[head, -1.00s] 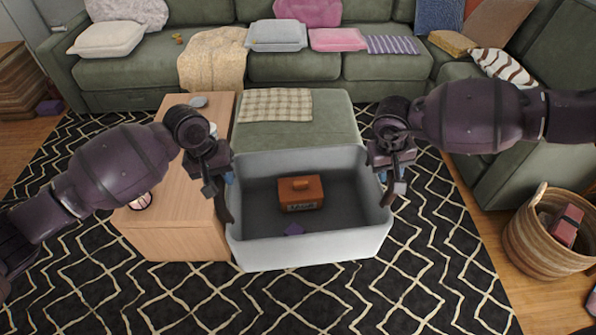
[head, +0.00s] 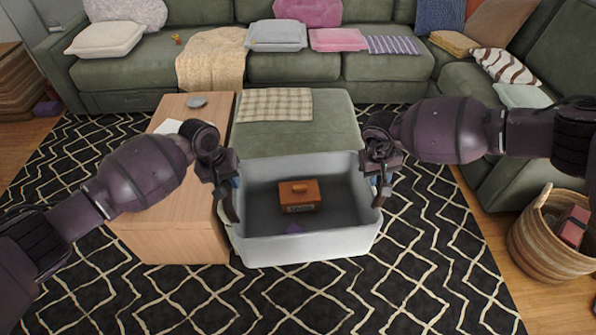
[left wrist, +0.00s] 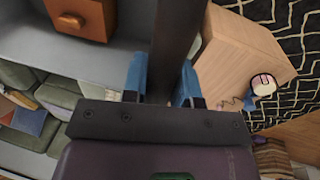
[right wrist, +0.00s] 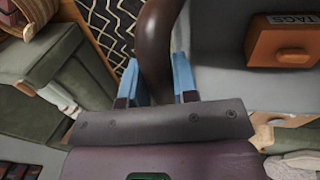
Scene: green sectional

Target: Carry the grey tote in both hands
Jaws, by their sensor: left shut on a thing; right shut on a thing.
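The grey tote (head: 308,248) is an open bin held between my two arms, in front of the green ottoman. My left gripper (head: 229,197) is shut on the tote's left side, at a dark handle. My right gripper (head: 379,188) is shut on the handle at its right side. The left wrist view shows blue fingers (left wrist: 162,88) on either side of the dark handle. The right wrist view shows blue fingers (right wrist: 165,82) around the other handle and the box labelled TAGS (right wrist: 290,42).
A wooden cabinet (head: 165,235) stands close against the tote's left side. The ottoman (head: 330,130) with a checked cloth is just behind. A wicker basket (head: 540,245) stands at the right. Patterned rug (head: 420,290) lies clear in front and to the right.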

